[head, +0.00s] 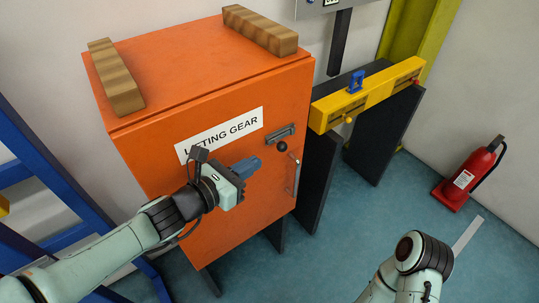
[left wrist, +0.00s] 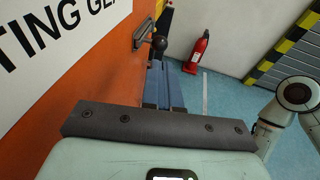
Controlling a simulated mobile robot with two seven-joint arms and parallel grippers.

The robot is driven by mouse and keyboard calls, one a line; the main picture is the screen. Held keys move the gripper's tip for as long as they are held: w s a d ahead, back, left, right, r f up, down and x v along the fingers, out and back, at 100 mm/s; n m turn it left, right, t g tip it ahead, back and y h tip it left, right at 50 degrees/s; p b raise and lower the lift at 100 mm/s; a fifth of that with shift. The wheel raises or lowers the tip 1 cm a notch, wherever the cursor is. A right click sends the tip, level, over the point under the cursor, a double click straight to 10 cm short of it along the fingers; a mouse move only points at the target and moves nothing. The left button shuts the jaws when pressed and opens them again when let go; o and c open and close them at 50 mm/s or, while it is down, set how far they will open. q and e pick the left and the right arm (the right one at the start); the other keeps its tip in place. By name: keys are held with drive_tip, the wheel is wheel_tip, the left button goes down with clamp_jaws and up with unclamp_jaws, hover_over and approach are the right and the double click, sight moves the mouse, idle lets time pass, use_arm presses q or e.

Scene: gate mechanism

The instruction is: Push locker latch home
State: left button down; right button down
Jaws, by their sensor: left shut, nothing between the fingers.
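The orange locker (head: 225,185) stands with its door towards me and carries a "LIFTING GEAR" label (head: 222,133). The latch (head: 281,132) is a grey plate with a black knob (head: 281,147) below it, at the door's upper right. In the left wrist view the latch plate (left wrist: 142,34) and knob (left wrist: 158,44) show just beyond my fingers. My left gripper (head: 254,165) is shut and empty, its blue fingers in front of the door, left of and slightly below the knob. They look apart from the knob. My right gripper is out of view.
A vertical metal handle (head: 294,176) is on the door below the latch. Two wooden blocks (head: 117,80) (head: 260,30) lie on the locker top. A yellow beam (head: 370,93) on dark panels stands right of the locker. A red extinguisher (head: 468,178) stands on the open blue floor.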

sight(285, 146)
use_arm(q)
drive_tip(key=x, duration=0.6)
drive_tip(key=shift+w+d+b, duration=0.2)
drive_tip(key=shift+w+b, duration=0.05)
drive_tip(key=shift+b, duration=0.1)
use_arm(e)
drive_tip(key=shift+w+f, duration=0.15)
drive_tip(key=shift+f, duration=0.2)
use_arm(q)
drive_tip(key=shift+d+f, duration=0.1)
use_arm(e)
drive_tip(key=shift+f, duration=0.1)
